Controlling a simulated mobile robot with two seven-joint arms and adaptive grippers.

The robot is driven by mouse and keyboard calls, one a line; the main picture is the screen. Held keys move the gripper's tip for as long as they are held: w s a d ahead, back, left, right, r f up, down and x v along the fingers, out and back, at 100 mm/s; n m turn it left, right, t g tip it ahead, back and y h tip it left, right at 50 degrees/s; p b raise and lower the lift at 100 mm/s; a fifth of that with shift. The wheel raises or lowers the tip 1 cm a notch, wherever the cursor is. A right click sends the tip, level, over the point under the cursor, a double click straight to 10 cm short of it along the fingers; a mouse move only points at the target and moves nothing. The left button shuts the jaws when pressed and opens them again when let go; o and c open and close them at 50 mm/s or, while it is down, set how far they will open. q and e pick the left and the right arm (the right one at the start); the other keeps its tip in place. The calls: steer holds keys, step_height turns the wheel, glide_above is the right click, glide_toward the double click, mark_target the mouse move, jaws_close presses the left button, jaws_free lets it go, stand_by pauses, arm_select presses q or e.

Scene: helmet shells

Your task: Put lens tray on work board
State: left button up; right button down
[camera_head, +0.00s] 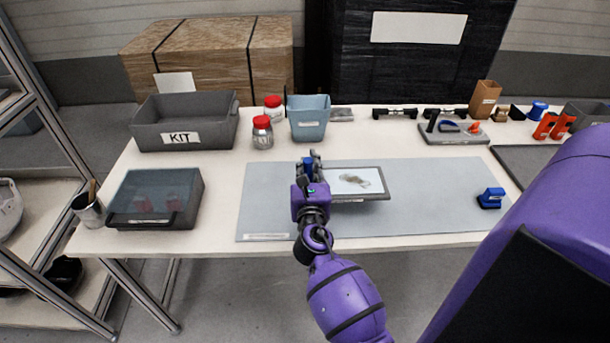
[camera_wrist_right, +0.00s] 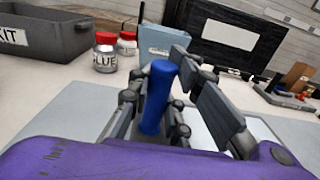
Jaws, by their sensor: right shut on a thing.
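The lens tray (camera_head: 376,194), a flat grey-rimmed tray with a pale inside and a small greyish clump on it, is over the middle of the grey work board (camera_head: 440,215). Whether it touches the board or hangs just above it, I cannot tell. My right gripper (camera_head: 309,166) is at the tray's left end, shut on an upright blue handle. This blue handle (camera_wrist_right: 157,98) stands between the fingers in the right wrist view. Its join to the tray is hidden by the gripper. My left gripper is not in view.
A blue block-like piece (camera_head: 490,198) sits at the board's right end. A dark lidded box (camera_head: 155,200) and a KIT bin (camera_head: 185,122) stand left. Red-lidded jars (camera_head: 262,133) and a blue-grey bin (camera_head: 308,118) stand behind. The board's right part is mostly clear.

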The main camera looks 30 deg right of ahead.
steer(key=shift+w+d+f, duration=0.15)
steer(key=shift+w+f, duration=0.2)
steer(key=shift+f, duration=0.3)
steer(key=shift+w+d, duration=0.1)
steer(key=shift+w, duration=0.1)
steer(key=f+b, duration=0.1)
steer(key=f, duration=0.1)
steer(key=f+b, duration=0.1)
steer(key=shift+w+d+f, duration=0.15)
steer(key=shift+w+f, duration=0.2)
steer(key=shift+w, duration=0.05)
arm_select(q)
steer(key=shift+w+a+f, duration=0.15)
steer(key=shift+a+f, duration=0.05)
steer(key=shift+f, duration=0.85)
arm_select(e)
steer(key=shift+f, duration=0.1)
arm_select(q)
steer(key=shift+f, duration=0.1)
arm_select(e)
steer(key=shift+f, duration=0.25)
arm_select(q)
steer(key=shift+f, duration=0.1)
arm_select(e)
steer(key=c, duration=1.6)
jaws_free()
steer(key=shift+r, duration=0.1)
